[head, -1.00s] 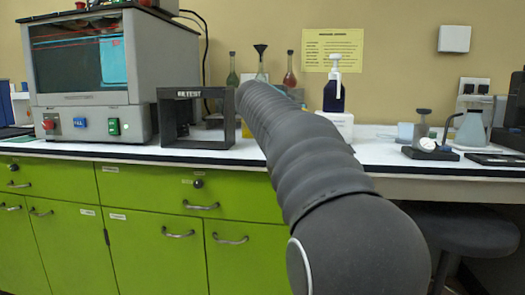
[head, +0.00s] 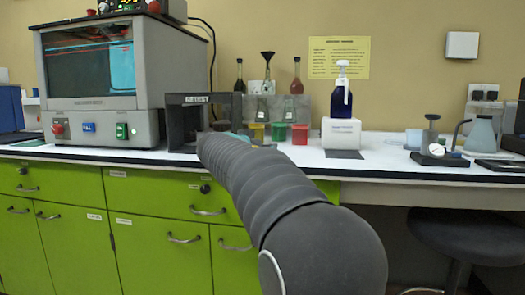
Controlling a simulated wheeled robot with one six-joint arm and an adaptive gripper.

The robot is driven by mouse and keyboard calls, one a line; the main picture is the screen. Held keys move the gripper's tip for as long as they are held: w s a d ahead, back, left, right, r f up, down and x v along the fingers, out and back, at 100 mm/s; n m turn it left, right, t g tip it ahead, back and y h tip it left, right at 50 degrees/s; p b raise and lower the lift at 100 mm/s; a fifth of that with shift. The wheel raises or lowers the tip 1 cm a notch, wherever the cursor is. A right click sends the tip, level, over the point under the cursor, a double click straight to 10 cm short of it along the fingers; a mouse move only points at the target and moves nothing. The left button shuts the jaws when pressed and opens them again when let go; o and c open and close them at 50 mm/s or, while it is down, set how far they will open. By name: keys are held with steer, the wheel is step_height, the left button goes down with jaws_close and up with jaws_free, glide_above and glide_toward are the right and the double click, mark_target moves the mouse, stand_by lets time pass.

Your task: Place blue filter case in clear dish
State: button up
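My arm reaches from the lower right up to the counter, and its far end is near the black open frame. My gripper is hidden behind the arm, so I cannot see its fingers or whether it holds anything. A small teal patch (head: 240,136) shows just beyond the arm's far end; I cannot tell what it is. A small pale blue translucent piece (head: 415,138) stands on the right part of the counter; I cannot tell whether it is the filter case or the dish. No other clear dish can be made out.
A grey cabinet with a glass window (head: 95,75) stands left of the black frame (head: 183,125). Behind are yellow (head: 256,131), green (head: 278,132) and red (head: 299,133) cups, and a dark blue pump bottle (head: 341,98) on a white box. A flask (head: 480,133) stands right.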

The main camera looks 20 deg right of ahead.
steer(key=shift+f+b, duration=0.35)
steer(key=o, duration=0.9)
steer(key=shift+r, duration=0.1)
steer(key=shift+o, duration=0.2)
steer(key=shift+r+p, duration=0.15)
steer(key=shift+p, duration=0.2)
steer(key=shift+s+a, duration=0.1)
steer(key=shift+a, duration=0.05)
steer(key=b+v, duration=0.1)
steer(key=v, duration=1)
steer(key=shift+s+a, duration=0.2)
steer(key=shift+a, duration=0.1)
